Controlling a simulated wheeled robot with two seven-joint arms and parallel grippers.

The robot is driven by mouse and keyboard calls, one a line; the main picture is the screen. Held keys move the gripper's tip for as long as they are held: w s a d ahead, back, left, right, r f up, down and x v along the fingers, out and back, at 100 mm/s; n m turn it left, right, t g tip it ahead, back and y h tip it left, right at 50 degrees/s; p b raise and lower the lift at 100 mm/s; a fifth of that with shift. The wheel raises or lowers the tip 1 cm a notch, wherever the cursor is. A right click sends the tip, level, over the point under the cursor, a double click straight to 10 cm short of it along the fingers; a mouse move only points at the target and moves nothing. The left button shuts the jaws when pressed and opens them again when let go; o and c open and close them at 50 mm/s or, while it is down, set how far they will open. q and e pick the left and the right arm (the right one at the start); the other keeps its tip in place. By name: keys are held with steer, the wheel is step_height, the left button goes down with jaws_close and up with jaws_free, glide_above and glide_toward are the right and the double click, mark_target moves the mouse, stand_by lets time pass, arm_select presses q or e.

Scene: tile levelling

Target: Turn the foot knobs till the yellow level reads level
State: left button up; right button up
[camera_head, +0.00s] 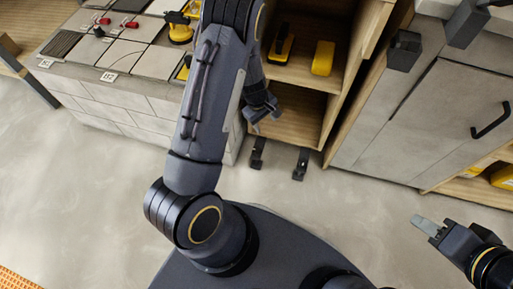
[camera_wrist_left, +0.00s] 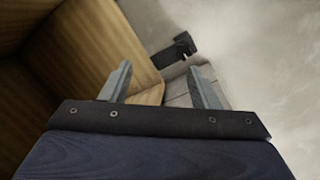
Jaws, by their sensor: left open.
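My left gripper (camera_head: 262,112) hangs in front of the lower opening of a wooden shelf unit (camera_head: 343,92). In the left wrist view its two fingers (camera_wrist_left: 162,80) stand apart with nothing held between them. Two black foot-like parts, one left (camera_head: 257,153) and one right (camera_head: 300,164), stick out at the floor below the shelf. A black part (camera_wrist_left: 174,49) shows just beyond the fingertips in the left wrist view, apart from them. My right gripper (camera_head: 427,226) is over bare floor at the lower right; its finger gap is unclear. I cannot tell which yellow object is the level.
Yellow objects sit on the shelf, one left (camera_head: 281,44) and one right (camera_head: 322,58). A tiled bench (camera_head: 110,95) with tools and a yellow item (camera_head: 180,32) stands at left. Grey cabinets (camera_head: 425,120) stand at right. The floor (camera_head: 110,190) in front is mostly clear.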

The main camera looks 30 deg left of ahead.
arm_select(q)
steer(key=n+g+y, duration=0.1)
steer(key=y, duration=0.1)
glide_above(257, 149)
step_height(257, 149, down, 11)
steer(key=shift+f, duration=0.1)
step_height(257, 149, down, 8)
steer(key=b, duration=0.3)
steer(key=shift+s, duration=0.1)
steer(key=c, duration=1)
steer(key=shift+o, duration=0.2)
steer(key=shift+b, duration=0.3)
steer(key=shift+m+b, duration=0.5)
steer(key=shift+m, duration=2.3)
